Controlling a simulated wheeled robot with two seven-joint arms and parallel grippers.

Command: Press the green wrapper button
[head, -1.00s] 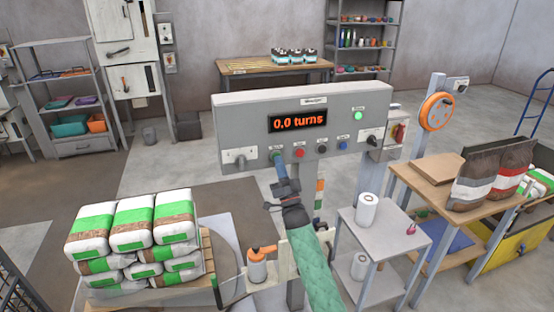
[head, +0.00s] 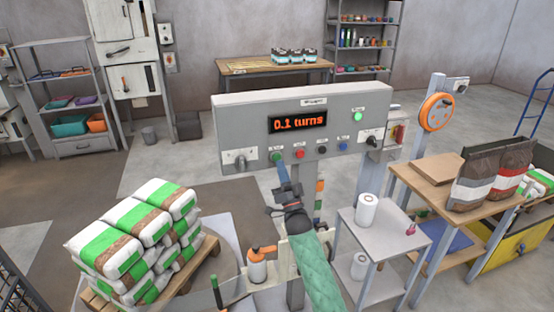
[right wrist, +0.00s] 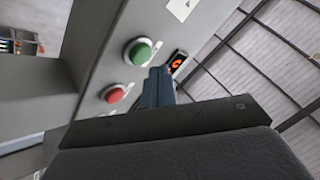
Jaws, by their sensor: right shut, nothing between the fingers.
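The grey wrapper panel (head: 240,120) stands in the middle of the head view. Its display (head: 297,122) reads 0.1 turns. The green button (head: 276,157) is at the left of the button row; in the right wrist view it is a round green cap (right wrist: 140,52) beside my fingers. My right gripper (head: 282,172) is shut and empty, its tip just below and in front of the green button. In the right wrist view its fingers (right wrist: 156,88) point at the panel; contact with the button cannot be told. My left gripper is not in view.
A red button (head: 299,154) sits right of the green one, then black and blue ones. A lit green lamp (head: 358,116) is at the upper right. Stacked pellet bags (head: 130,235) stand on a pallet (head: 208,250) at lower left. A side table (head: 385,223) holds a white roll.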

